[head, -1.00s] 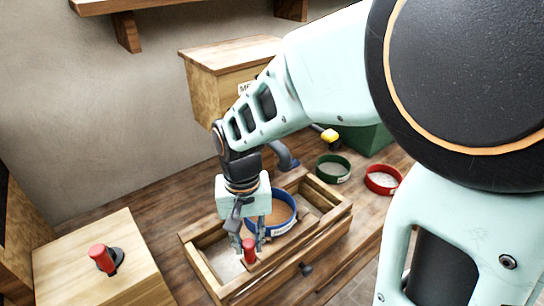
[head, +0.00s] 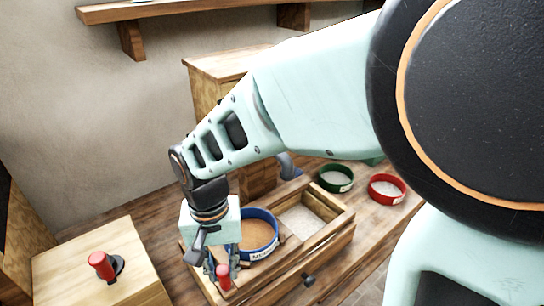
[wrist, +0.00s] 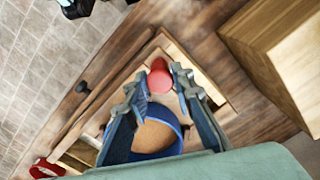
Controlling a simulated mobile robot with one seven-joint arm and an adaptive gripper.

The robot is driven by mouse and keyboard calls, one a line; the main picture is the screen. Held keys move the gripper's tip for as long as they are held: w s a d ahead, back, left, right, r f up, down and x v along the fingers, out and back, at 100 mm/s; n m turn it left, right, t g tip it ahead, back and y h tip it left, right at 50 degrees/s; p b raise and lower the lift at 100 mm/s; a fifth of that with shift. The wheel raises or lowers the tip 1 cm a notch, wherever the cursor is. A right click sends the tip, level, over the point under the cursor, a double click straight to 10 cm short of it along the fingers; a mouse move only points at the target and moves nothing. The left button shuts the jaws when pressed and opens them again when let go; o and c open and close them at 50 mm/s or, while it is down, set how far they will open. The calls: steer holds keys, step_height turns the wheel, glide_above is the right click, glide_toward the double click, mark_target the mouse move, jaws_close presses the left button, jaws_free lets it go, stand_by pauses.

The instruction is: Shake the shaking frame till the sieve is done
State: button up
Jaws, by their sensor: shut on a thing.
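The wooden shaking frame (head: 291,243) sits inside a long wooden trough (head: 331,247), at its left end. It carries the blue sieve (head: 277,236), which holds brown meal and has a white label. The frame's red handle (head: 223,279) stands at its near left. My gripper (head: 222,266) is shut on this handle from above. The wrist view shows the red handle (wrist: 159,78) between the fingertips and the blue sieve (wrist: 180,136) behind the fingers. Pale flour (head: 300,222) shows in the trough to the frame's right. The fingers partly hide the frame.
A green-rimmed sieve (head: 336,179) and a red-rimmed sieve (head: 387,188) stand behind and right of the trough. A wooden box (head: 95,250) with a red lever (head: 101,265) is at the left. A dark knob (head: 309,281) sticks out of the trough's front. A shelf (head: 170,12) hangs above.

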steer(key=shift+s+a, duration=0.65)
steer(key=shift+a, duration=0.35)
steer(key=shift+s+a, duration=0.6)
steer(key=shift+a, duration=0.4)
steer(key=o, duration=1)
steer(key=shift+s+a, duration=0.1)
steer(key=shift+s, duration=0.05)
steer(key=shift+o, duration=0.2)
step_height(320, 180, up, 9)
steer(key=p, duration=0.6)
